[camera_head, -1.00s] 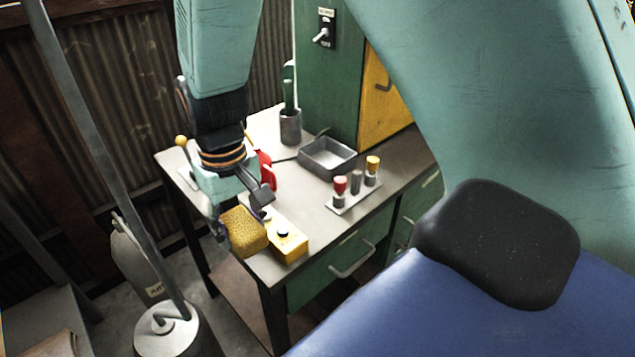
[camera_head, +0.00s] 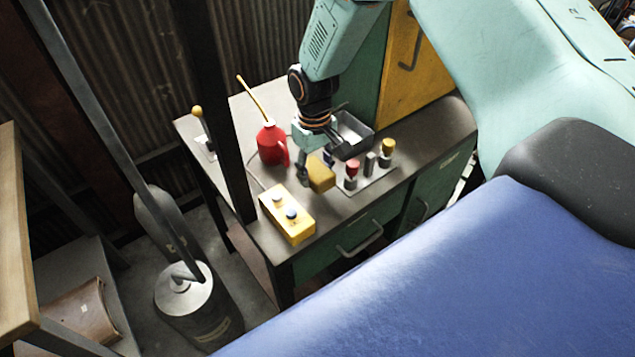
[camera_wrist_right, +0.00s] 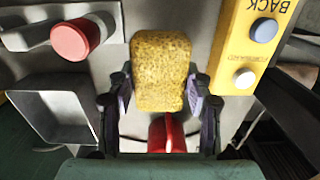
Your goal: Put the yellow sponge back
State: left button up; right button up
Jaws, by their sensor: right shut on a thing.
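The yellow sponge (camera_head: 321,176) is between the fingers of my right gripper (camera_head: 318,160), above the workbench. In the right wrist view the sponge (camera_wrist_right: 160,65) sticks out past the fingertips of the right gripper (camera_wrist_right: 160,100), which is shut on its sides. In the head view it is between the yellow button box and the red-topped post. I cannot tell how far above the bench it is. My left gripper is not in view.
On the workbench (camera_head: 345,206) are a yellow button box (camera_head: 291,217), a red oil can (camera_head: 271,145), a plate with upright posts (camera_head: 370,186) and a grey tray (camera_head: 361,131), partly hidden by my gripper. A dark upright post (camera_head: 222,120) stands in front.

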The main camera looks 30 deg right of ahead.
aim_at(314, 171)
jog(key=shift+a+f, duration=0.2)
jog(key=shift+s+a+f, duration=0.25)
jog(key=shift+s+f, duration=0.1)
jog(key=shift+f, duration=0.15)
jog(key=shift+s+a+f, duration=0.2)
jog(key=shift+s+f, duration=0.1)
jog(key=shift+f, duration=0.15)
jog(key=shift+w+d+f, duration=0.55)
jog(key=shift+f, duration=0.25)
jog(key=o, duration=0.8)
jog(key=shift+a+r, duration=0.1)
jog(key=shift+a, duration=0.05)
jog(key=o, duration=0.3)
jog(key=shift+s+a+r, duration=0.25)
jog(key=shift+s+r, duration=0.1)
jog(key=shift+s, duration=0.05)
jog(key=shift+w+d+f, duration=0.25)
jog(key=shift+w+d, duration=0.05)
notch_tip(314, 171, up, 11)
jog(key=shift+w+a+p, duration=0.1)
jog(key=shift+p, duration=0.25)
jog(key=shift+a+r, duration=0.15)
jog(key=shift+r, duration=0.55)
